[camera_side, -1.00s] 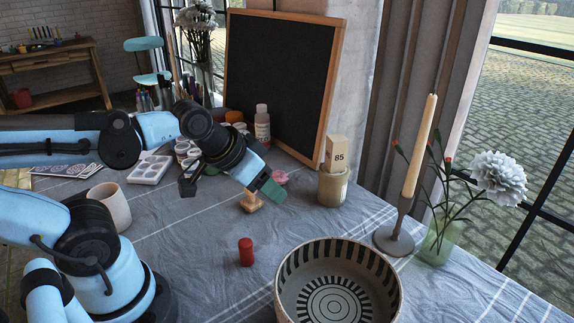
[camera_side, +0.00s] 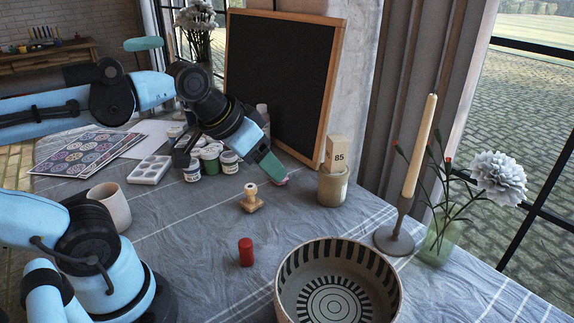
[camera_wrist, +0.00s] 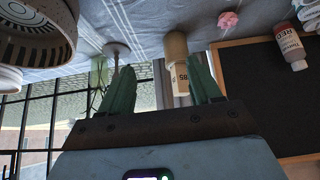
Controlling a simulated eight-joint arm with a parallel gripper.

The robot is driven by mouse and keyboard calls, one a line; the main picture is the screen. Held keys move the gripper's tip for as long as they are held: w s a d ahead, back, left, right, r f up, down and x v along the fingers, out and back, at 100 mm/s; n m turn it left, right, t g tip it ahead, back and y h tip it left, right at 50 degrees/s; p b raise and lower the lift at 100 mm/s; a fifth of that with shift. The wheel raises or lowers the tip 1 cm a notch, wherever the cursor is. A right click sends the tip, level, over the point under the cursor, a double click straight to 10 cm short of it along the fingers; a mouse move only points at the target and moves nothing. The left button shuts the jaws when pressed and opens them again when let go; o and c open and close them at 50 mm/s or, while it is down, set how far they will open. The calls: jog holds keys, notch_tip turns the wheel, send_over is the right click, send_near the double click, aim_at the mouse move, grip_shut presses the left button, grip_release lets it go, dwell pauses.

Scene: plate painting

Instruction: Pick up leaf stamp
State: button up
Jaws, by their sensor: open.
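A small wooden stamp (camera_side: 251,198) with a knob handle stands on the cloth-covered table, near the middle of the side view. Its underside is hidden, so I cannot see a leaf pattern. My gripper (camera_side: 269,166) is above the table, higher in the picture than the stamp and apart from it. In the wrist view my gripper (camera_wrist: 161,80) shows two green fingers spread apart with nothing between them. I do not make out the stamp in the wrist view.
A red cylinder (camera_side: 246,252) and a striped bowl (camera_side: 388,292) stand in front of the stamp. Paint jars (camera_side: 210,163) and a white palette (camera_side: 151,169) are behind left. A beige pot (camera_side: 333,188) and candlestick (camera_side: 393,238) stand right. The cloth around the stamp is clear.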

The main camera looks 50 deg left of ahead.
jog(key=a+m+t+h, duration=0.2)
jog(key=a+m+h, duration=0.75)
jog(key=a, duration=0.85)
send_near(250, 186)
jog(key=shift+h+x, duration=0.25)
jog(key=shift+x, duration=0.85)
jog(key=shift+w+d+f, duration=0.15)
jog(key=shift+w+f, duration=0.05)
jog(key=shift+f, duration=0.3)
jog(key=x, duration=0.7)
jog(key=shift+d, duration=0.1)
jog(key=shift+c, duration=0.4)
jog(key=c, duration=1)
